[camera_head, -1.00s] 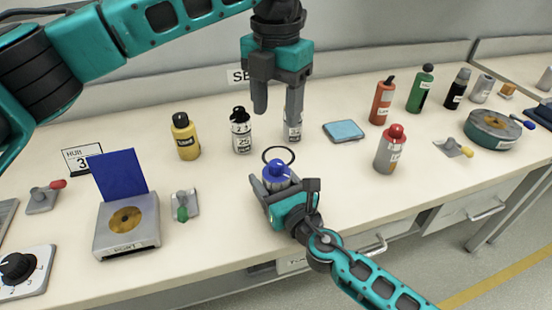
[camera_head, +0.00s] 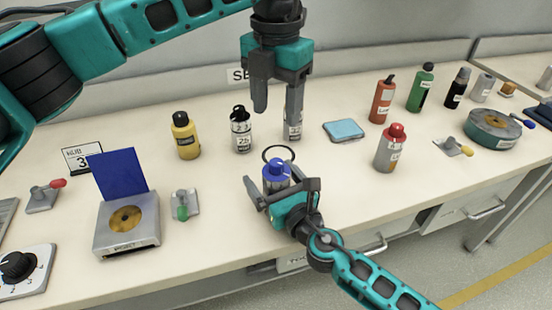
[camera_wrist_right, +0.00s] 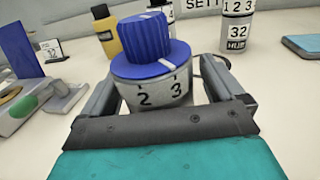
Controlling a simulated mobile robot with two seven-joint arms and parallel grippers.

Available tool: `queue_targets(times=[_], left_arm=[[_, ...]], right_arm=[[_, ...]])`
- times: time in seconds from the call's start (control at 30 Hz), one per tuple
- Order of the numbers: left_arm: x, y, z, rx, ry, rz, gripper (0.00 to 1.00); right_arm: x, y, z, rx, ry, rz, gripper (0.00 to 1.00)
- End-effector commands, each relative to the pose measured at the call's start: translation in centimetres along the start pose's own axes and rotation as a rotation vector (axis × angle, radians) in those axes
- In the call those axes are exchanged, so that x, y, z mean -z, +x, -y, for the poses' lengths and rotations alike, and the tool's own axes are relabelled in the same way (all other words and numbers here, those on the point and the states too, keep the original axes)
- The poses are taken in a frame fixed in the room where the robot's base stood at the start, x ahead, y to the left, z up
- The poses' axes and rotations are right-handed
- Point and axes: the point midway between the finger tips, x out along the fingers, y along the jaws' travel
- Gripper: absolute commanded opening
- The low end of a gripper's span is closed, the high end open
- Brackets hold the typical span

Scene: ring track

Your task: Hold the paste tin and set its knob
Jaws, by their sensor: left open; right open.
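The tin (camera_head: 276,174) has a blue knob on top and a silver body, and stands on the bench by a black ring mark. In the right wrist view the knob (camera_wrist_right: 148,38) is ribbed with a white line at its front right. The tin body (camera_wrist_right: 158,93) shows the numbers 2 and 3. My right gripper (camera_head: 280,190) is open, with one finger on each side of the tin body. Whether a finger touches it I cannot tell. My left gripper (camera_head: 277,108) is open and empty, pointing down above the bench behind the tin.
A project box with a blue lid (camera_head: 128,225) and a green-handled lever (camera_head: 183,204) are left.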

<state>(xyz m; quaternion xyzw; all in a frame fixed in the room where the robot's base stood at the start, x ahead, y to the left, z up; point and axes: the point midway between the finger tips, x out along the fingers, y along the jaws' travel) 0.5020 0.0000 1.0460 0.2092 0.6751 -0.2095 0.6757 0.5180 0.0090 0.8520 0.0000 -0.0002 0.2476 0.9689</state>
Motion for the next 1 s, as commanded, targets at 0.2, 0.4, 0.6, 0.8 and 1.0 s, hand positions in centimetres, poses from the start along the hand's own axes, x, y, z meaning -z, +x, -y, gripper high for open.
queue_targets(times=[0.2,0.4,0.6,0.8,1.0], left_arm=[[0.0,0.0,0.0,0.000,0.000,0.000,0.57],[0.0,0.0,0.0,0.000,0.000,0.000,0.57],[0.0,0.0,0.0,0.000,0.000,0.000,0.57],[0.0,0.0,0.0,0.000,0.000,0.000,0.57],[0.0,0.0,0.0,0.000,0.000,0.000,0.57]], right_arm=[[0.1,-2.6,0.0,-0.002,0.000,-0.003,0.95],[0.2,-7.1,0.0,-0.001,-0.001,-0.004,0.95],[0.1,-10.5,0.0,0.000,0.000,-0.003,0.95],[0.0,-11.8,0.0,0.000,0.001,-0.001,0.95],[0.0,-11.9,0.0,0.000,0.000,-0.001,0.95]])
